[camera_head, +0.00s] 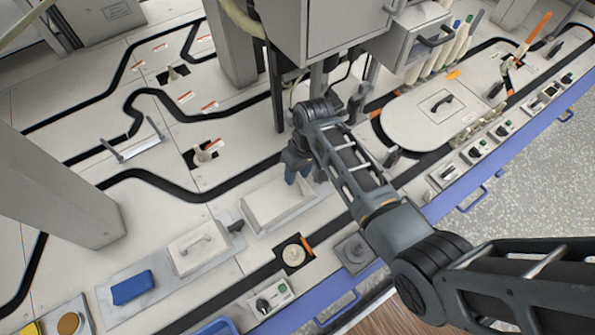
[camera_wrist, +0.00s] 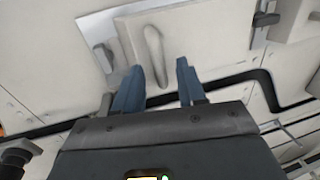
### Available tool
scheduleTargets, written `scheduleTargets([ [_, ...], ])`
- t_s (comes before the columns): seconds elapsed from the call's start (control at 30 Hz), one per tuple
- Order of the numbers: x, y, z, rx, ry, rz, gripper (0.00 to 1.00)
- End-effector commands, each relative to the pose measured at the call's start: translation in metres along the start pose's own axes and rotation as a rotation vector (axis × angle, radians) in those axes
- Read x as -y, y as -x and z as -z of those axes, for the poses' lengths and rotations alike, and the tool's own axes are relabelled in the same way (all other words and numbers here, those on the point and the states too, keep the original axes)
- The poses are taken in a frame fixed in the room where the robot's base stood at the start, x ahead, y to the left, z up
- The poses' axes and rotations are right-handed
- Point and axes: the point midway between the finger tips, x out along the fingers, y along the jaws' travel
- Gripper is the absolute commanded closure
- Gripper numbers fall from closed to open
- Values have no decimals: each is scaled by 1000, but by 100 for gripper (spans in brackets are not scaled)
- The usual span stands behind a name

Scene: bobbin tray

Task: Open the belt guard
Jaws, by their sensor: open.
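A pale box-shaped cover (camera_head: 275,203), which looks like the belt guard, sits on a flat plate near the middle of the table in the head view. In the wrist view, this cover (camera_wrist: 185,35) has a pale bar handle (camera_wrist: 154,48) on its face. My gripper (camera_head: 304,174) is at the cover's far right end, fingers pointing down. In the wrist view, my gripper (camera_wrist: 159,65) is open, with blue fingers either side of the handle's near end. I cannot tell whether they touch it. The cover looks closed. A grey latch (camera_wrist: 103,56) stands beside it.
A second pale cover with a handle (camera_head: 197,244) stands to the left, with a dark latch (camera_head: 237,226) between. A blue block (camera_head: 132,287) lies farther left. A grey cabinet (camera_head: 335,30) hangs behind my gripper. A pillar (camera_head: 60,170) rises at left.

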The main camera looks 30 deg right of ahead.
Motion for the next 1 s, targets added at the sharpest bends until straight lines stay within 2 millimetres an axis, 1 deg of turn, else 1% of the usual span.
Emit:
scheduleTargets([
  [0.03, 0, 0, 0, 0, 0, 0, 60],
  [0.07, 0, 0, 0, 0, 0, 0, 63],
  [0.4, 0, 0, 0, 0, 0, 0, 95],
  [0.47, 0, 0, 0, 0, 0, 0, 100],
  [1.0, 1, 2, 0, 0, 1, -4, 100],
])
